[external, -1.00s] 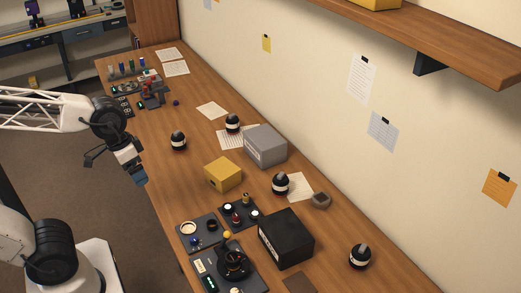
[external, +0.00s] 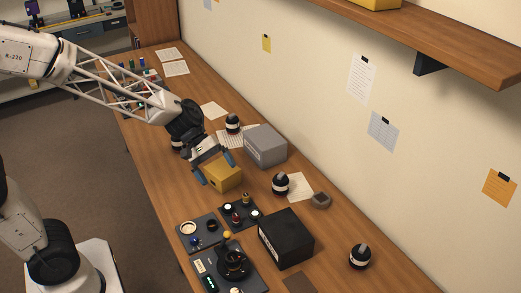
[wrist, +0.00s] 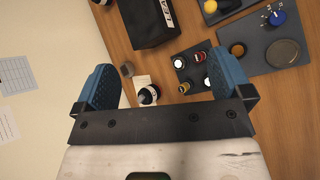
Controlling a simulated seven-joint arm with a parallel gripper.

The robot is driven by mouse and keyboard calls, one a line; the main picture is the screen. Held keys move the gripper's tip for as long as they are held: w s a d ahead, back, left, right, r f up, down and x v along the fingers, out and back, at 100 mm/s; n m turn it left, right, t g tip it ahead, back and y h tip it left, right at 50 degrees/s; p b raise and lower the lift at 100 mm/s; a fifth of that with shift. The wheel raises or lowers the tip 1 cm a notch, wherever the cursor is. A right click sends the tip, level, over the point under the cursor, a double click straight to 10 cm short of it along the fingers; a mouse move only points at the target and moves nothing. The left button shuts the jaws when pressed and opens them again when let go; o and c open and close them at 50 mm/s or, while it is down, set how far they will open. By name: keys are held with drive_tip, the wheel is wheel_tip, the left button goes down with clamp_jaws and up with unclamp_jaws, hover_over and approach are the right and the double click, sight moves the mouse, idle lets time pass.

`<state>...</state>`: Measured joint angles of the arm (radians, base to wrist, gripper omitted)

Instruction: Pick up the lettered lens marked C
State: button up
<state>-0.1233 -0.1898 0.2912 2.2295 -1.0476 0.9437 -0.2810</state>
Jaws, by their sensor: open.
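Several dark, round lenses with pale bands stand on the bench in the external view: one at the back (external: 232,123), one beside a paper sheet in the middle (external: 281,184), one at the front right (external: 360,256). My gripper (external: 216,168) is open and empty above the yellow box. In the wrist view one lens (wrist: 149,95) shows between the open fingers of my gripper (wrist: 163,74), farther off below.
The yellow box (external: 224,178) is just below my gripper. A grey box (external: 266,146) and a black box (external: 286,239) stand nearby. Dark trays (wrist: 248,33) with small parts lie at the bench's near edge. Bare wood is free at the front right.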

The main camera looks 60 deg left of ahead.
drive_tip(key=w+a+f+n+t+h, duration=0.1)
drive_tip(key=w+a+f+n+t, duration=0.1)
drive_tip(key=w+f+n, duration=0.3)
drive_tip(key=w+a+f+n+t+h, duration=0.1)
drive_tip(key=w+a+f+n, duration=0.15)
drive_tip(key=w, duration=0.55)
drive_tip(key=n+t+y, duration=0.1)
drive_tip(key=n+t, duration=0.3)
drive_tip(key=n, duration=0.3)
approach(281, 178)
wheel_tip(281, 178, down, 2)
drive_tip(key=w, duration=0.3)
drive_tip(key=shift+s, duration=0.25)
drive_tip(key=shift+d, duration=0.1)
drive_tip(key=shift+x, duration=1.25)
drive_tip(key=shift+w+f, duration=0.1)
drive_tip(key=shift+w, duration=0.05)
drive_tip(key=shift+f+x, duration=0.1)
drive_tip(key=shift+x, duration=1.15)
drive_tip(key=shift+f+x, duration=0.15)
drive_tip(key=shift+x, duration=1.1)
drive_tip(key=shift+r, duration=0.1)
drive_tip(key=c, duration=1.8)
